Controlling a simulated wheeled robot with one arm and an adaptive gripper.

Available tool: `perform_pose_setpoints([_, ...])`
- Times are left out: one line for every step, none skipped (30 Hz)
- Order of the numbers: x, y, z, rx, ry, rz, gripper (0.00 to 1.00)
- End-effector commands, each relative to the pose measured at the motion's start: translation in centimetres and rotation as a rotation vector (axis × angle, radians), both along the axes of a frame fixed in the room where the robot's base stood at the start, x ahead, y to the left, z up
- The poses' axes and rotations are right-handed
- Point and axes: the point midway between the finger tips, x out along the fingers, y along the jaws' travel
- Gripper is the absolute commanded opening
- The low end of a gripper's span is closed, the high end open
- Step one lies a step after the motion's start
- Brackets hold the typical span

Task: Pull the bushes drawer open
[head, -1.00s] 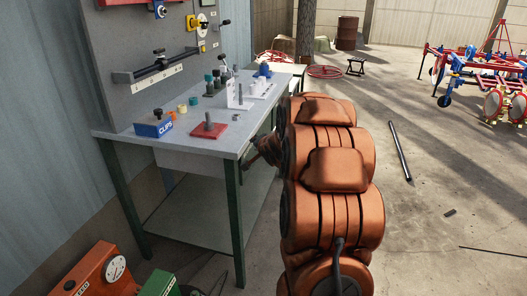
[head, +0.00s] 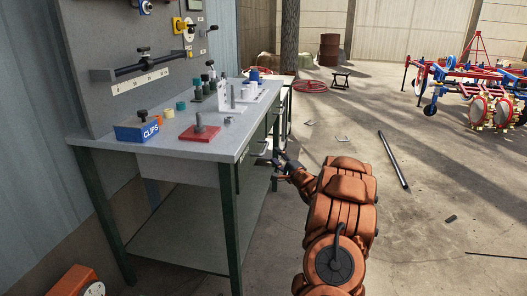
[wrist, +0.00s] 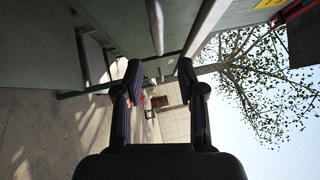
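The workbench (head: 215,133) has drawer fronts (head: 257,146) under its top, on the side facing my arm. Their labels cannot be read, so I cannot tell which is the bushes drawer. My gripper (head: 283,162) is beside these fronts in the head view, near a handle. In the wrist view my gripper (wrist: 159,75) is open, its two dark fingers apart with nothing clearly between the tips. A pale handle-like bar (wrist: 155,25) runs just beyond the gap, close to the left finger. Contact cannot be told.
On the bench top are a blue CLIPS bin (head: 138,130), a red plate with a post (head: 200,132) and a white bracket (head: 223,97). A bench leg (head: 233,225) stands near my arm. The floor to the right is open, with a dark rod (head: 393,160) lying on it.

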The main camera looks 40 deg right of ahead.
Motion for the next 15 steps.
perform_pose_setpoints([0.7,0.2,0.0,-0.002,0.000,0.006,0.39])
perform_pose_setpoints([1.1,0.3,0.0,-0.002,0.001,0.008,0.39])
perform_pose_setpoints([1.7,0.4,0.0,-0.003,0.002,0.011,0.39])
perform_pose_setpoints([2.1,0.5,0.0,-0.002,0.003,0.012,0.39])
perform_pose_setpoints([2.6,0.5,0.1,-0.001,0.002,0.013,0.39])
perform_pose_setpoints([3.2,0.4,0.1,-0.001,0.001,0.014,0.39])
perform_pose_setpoints([3.6,0.4,0.2,-0.003,0.001,0.015,0.39])
perform_pose_setpoints([4.0,0.3,0.3,-0.004,0.002,0.016,0.39])
perform_pose_setpoints([4.5,0.2,0.4,-0.004,0.001,0.016,0.39])
perform_pose_setpoints([4.9,0.1,0.4,-0.004,0.002,0.015,0.39])
perform_pose_setpoints([5.2,0.1,0.5,-0.004,0.002,0.014,0.39])
perform_pose_setpoints([5.6,-0.1,0.5,-0.002,0.003,0.012,0.39])
perform_pose_setpoints([5.9,-0.2,0.6,-0.002,0.004,0.011,0.39])
perform_pose_setpoints([6.2,-0.2,0.6,-0.002,0.003,0.011,0.39])
perform_pose_setpoints([6.5,-0.3,0.7,-0.003,0.002,0.011,0.39])
